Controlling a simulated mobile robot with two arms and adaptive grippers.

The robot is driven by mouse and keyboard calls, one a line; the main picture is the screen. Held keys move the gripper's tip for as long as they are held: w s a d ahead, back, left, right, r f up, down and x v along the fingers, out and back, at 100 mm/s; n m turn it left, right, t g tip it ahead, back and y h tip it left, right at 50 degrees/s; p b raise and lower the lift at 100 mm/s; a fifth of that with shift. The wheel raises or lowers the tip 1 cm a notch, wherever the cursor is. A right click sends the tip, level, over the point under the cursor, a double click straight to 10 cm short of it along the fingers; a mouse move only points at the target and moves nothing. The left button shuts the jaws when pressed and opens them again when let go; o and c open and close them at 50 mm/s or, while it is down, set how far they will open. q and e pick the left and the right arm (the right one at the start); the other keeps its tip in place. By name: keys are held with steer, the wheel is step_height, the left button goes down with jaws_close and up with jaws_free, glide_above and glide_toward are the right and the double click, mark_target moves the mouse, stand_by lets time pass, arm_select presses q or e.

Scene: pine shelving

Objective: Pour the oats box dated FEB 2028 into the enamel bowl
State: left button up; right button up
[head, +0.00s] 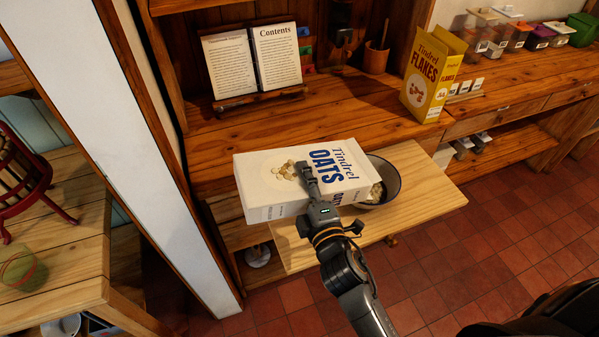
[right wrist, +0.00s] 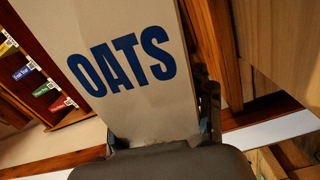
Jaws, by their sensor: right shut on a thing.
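A white oats box (head: 270,190) with blue "Tindrel OATS" lettering lies tipped on its side in the air above the pull-out board. Its right end is over the enamel bowl (head: 392,178). My right gripper (head: 307,178) is shut on the box near its middle. In the right wrist view the box (right wrist: 135,105) fills the space in front of the gripper. The bowl is white with a dark blue rim, partly hidden by the box, with some oat-coloured contents showing. No date is readable on the box. My left gripper is out of view.
The pale pull-out board (head: 425,205) carries the bowl. A yellow flakes box (head: 432,75) stands open on the counter behind. A book on a stand (head: 250,65) and a wooden utensil pot (head: 376,58) are at the back. A white post (head: 95,120) rises at left.

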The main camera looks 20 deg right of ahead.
steer(key=f+n+b, duration=0.3)
steer(key=f, duration=0.1)
steer(key=shift+a+f+n, duration=0.1)
steer(key=shift+a+n, duration=0.15)
steer(key=shift+n, duration=0.15)
steer(key=shift+a+f+n+b, duration=0.15)
steer(key=shift+f+n+b, duration=0.3)
steer(key=shift+n, duration=0.15)
steer(key=shift+r, duration=0.15)
